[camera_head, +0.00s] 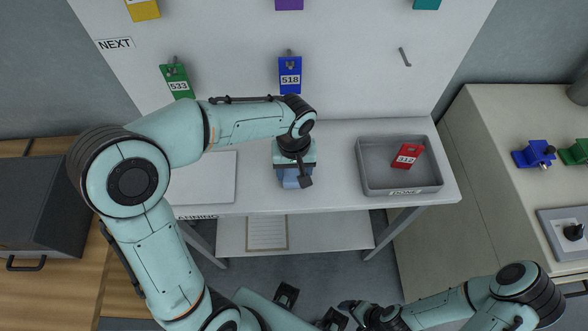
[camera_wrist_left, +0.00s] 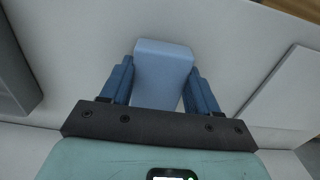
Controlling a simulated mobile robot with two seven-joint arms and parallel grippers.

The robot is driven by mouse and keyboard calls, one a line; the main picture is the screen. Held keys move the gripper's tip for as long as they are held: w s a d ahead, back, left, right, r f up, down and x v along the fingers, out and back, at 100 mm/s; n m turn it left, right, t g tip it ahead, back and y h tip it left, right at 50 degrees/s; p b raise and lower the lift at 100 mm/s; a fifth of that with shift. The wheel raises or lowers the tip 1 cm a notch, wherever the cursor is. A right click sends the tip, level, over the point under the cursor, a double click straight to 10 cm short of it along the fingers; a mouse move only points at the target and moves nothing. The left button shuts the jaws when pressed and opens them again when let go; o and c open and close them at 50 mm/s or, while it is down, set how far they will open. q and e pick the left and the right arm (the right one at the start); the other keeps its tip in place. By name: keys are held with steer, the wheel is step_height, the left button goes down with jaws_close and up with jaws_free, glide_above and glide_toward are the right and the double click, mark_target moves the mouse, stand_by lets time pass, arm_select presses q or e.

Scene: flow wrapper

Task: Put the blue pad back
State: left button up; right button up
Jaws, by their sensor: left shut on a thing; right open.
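The light blue pad (camera_wrist_left: 163,68) is a smooth block between the two dark blue fingers of my left gripper (camera_wrist_left: 162,85), which is shut on it. In the head view my left gripper (camera_head: 293,176) hangs over the middle of the white table, with a little of the blue pad (camera_head: 291,182) showing under it. I cannot tell whether the pad touches the table. My right arm (camera_head: 440,305) is low at the right, away from the table. Its gripper is by the bottom edge, open and apart from the pad, its jaws hard to make out.
A grey tray (camera_head: 402,189) with a red tag (camera_head: 408,155) stands right on the table (camera_head: 335,150). A flat white panel (camera_head: 210,180) lies left. Behind hang a green tag (camera_head: 177,80) and a blue tag numbered 518 (camera_head: 290,75); a bare hook (camera_head: 404,57) is at right.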

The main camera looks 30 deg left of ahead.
mark_target(294, 172)
arm_select(q)
steer(key=shift+f, duration=0.2)
steer(key=o, duration=1)
arm_select(e)
steer(key=shift+s+f, duration=0.1)
steer(key=shift+f, duration=0.05)
arm_select(q)
steer(key=shift+r, duration=0.15)
steer(key=shift+r, duration=0.3)
step_height(294, 172, up, 12)
steer(key=shift+f+p, duration=0.2)
steer(key=shift+p, duration=0.6)
arm_select(e)
steer(key=shift+w+r, duration=0.35)
steer(key=shift+r, duration=0.25)
steer(key=shift+w+r, duration=0.3)
steer(key=shift+r, duration=0.25)
